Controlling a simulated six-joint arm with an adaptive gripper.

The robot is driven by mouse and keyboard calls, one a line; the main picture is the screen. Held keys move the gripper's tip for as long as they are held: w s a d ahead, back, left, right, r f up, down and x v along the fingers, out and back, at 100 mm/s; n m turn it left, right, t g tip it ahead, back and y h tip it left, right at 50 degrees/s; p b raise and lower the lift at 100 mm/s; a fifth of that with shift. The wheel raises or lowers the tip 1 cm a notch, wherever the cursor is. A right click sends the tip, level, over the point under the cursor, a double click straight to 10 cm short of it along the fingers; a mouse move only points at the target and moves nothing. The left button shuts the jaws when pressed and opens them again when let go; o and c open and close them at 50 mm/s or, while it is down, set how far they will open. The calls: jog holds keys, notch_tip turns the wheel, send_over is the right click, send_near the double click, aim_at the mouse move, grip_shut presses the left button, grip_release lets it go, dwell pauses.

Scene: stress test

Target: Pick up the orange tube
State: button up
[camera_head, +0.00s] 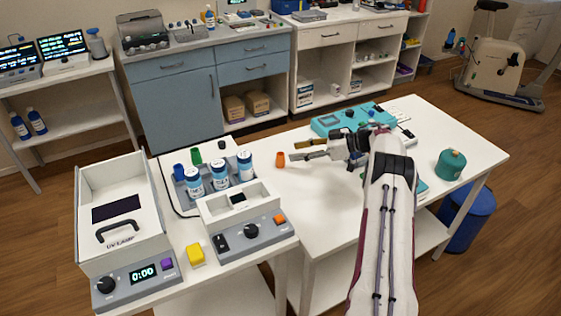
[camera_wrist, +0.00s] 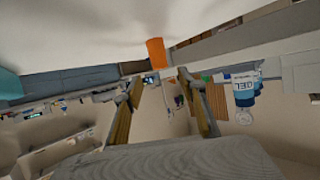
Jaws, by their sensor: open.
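The orange tube (camera_head: 280,159) is a small cylinder standing on the white table, near its left edge. My gripper (camera_head: 294,154) is open and held low, with its fingers pointing left at the tube. The tube is just beyond the fingertips. In the wrist view, which looks upside down, the orange tube (camera_wrist: 156,53) shows ahead of the two spread fingers (camera_wrist: 160,77), roughly in line with the gap between them. Nothing is between the fingers. Whether a fingertip touches the tube I cannot tell.
A rack with blue-and-white bottles (camera_head: 219,178) and a grey device (camera_head: 245,236) stand left of the tube. A teal device (camera_head: 347,119) is behind my gripper. A teal round container (camera_head: 450,164) stands at the right. The table front of the tube is clear.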

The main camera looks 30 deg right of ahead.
aim_at(281, 155)
jog(key=shift+x, duration=1.1)
jog(key=shift+f+x, duration=0.2)
jog(key=shift+x, duration=2.4)
jog(key=shift+s, duration=0.1)
jog(key=c, duration=1)
